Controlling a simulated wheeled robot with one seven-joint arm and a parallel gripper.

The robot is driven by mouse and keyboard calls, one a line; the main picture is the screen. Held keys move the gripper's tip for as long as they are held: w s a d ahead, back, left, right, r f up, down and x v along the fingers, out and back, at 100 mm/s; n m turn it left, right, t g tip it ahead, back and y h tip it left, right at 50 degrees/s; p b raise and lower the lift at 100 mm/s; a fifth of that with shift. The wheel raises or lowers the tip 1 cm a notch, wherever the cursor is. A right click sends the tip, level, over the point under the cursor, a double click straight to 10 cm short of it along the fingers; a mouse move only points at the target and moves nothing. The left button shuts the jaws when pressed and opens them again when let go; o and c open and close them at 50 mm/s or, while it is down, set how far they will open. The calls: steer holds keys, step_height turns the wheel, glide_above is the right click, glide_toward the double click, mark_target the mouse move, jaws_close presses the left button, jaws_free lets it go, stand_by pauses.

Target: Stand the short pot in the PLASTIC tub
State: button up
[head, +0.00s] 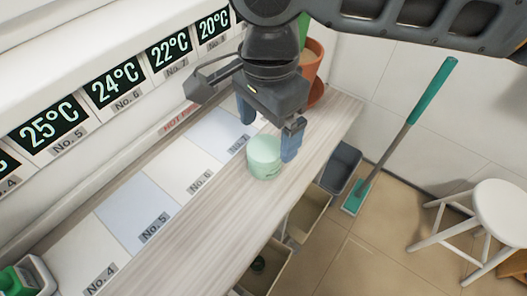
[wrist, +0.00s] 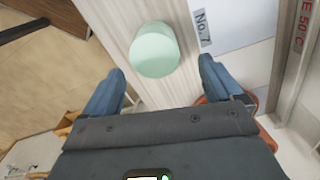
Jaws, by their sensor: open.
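The short pot (head: 265,157) is a pale mint-green cylinder standing upright on the wooden shelf edge beside the No. 7 panel. It also shows in the wrist view (wrist: 154,50), at upper middle. My gripper (head: 269,130) is open and empty, with its blue fingers above and around the pot's far side in the head view. In the wrist view the pot lies just beyond the gap between the fingertips (wrist: 163,68). Below the shelf are a grey tub (head: 343,170) and two beige tubs (head: 307,214) (head: 266,272). No label reading PLASTIC is legible.
An orange plant pot (head: 315,62) stands at the shelf's far end, behind my gripper. A green bottle (head: 30,275) is at lower left. A teal-handled mop (head: 400,140) leans by the wall, and a white stool (head: 490,215) stands right. The near shelf is clear.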

mark_target(267, 146)
steer(key=f, duration=0.6)
steer(key=shift+s+f, duration=0.2)
steer(key=shift+s, duration=0.15)
steer(key=shift+c, duration=0.2)
steer(key=c, duration=1.1)
